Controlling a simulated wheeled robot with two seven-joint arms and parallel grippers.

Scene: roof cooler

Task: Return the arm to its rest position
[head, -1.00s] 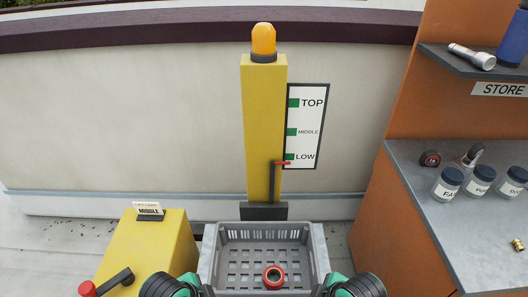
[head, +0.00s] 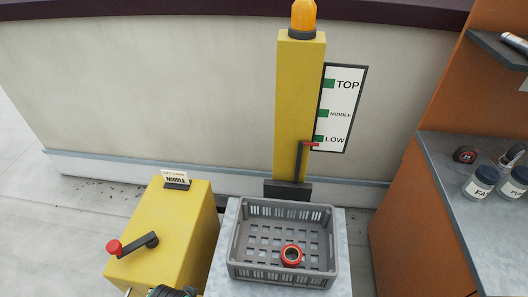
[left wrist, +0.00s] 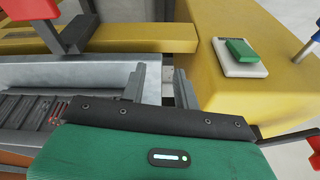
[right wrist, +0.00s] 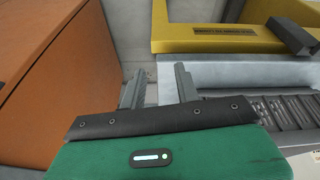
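My left gripper (left wrist: 158,88) is open and empty in the left wrist view, its fingers apart in front of the pale metal platform's edge and a yellow housing. Only a dark bit of my left arm shows at the bottom of the head view. My right gripper (right wrist: 160,88) is open and empty in the right wrist view, beside the platform; it is out of the head view. The grey crate (head: 238,250) sits on the metal platform (head: 220,270) with a red ring (head: 291,255) inside. Neither gripper appears to touch the crate.
A yellow crank box (head: 185,240) with a red-knobbed handle and a MIDDLE card stands left. The yellow mast (head: 295,110) has a red pointer near LOW on the level sign (head: 338,110). An orange cabinet with jars (head: 480,182) stands right. A green button (left wrist: 242,50) shows in the left wrist view.

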